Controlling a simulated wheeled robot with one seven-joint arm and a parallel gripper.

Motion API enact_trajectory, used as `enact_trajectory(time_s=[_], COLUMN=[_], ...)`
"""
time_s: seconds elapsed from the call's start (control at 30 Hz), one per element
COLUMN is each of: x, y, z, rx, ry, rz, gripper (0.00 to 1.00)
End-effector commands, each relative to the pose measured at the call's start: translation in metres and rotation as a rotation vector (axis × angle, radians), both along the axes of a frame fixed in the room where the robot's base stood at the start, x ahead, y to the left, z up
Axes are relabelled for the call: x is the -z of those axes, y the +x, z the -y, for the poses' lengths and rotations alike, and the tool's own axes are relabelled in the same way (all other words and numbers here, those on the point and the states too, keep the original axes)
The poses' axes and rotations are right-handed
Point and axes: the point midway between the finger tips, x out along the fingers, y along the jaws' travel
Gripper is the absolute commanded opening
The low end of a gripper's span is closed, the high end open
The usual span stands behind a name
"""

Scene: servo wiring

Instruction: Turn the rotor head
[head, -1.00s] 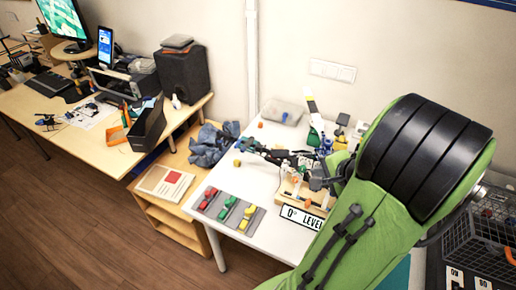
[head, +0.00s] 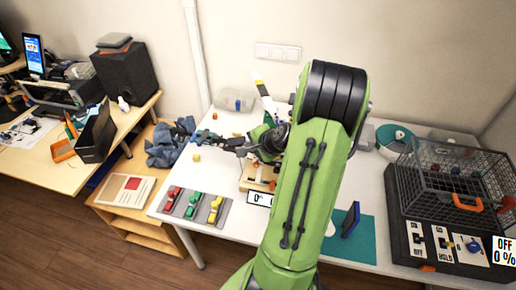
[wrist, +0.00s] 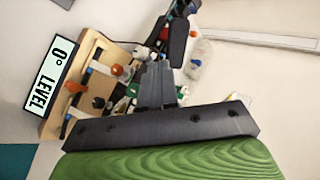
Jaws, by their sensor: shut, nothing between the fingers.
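A wooden stand (wrist: 60,118) carries several orange and white parts and a sign (wrist: 49,75) reading "0° LEVEL". The stand also shows in the head view (head: 252,181), partly hidden by my arm. A dark jointed assembly (wrist: 178,38) rises beyond the stand in the wrist view. I cannot tell which part is the rotor head. My gripper (wrist: 155,68) is shut and empty, with its grey fingers pointing in over the right side of the stand. Whether the fingertips touch anything is unclear. In the head view my wrist hides much of this area.
A grey tray (head: 183,212) with red, green and yellow pieces lies at the table's front left. A wire basket (head: 455,175) and a switch panel (head: 445,240) stand at the right. A teal mat (head: 365,241) lies right of my arm.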

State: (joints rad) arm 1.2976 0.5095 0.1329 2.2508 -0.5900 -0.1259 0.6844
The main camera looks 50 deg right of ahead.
Motion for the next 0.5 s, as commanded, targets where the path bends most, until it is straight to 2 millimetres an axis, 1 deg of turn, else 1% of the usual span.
enact_trajectory(time_s=[0.37,0.5], x=[0.0002,0.0000], y=[0.0013,0.0056], z=[0.0002,0.0007], rx=[0.007,0.037], ry=[0.000,0.000], rz=[-0.001,0.000], gripper=[0.00,0.00])
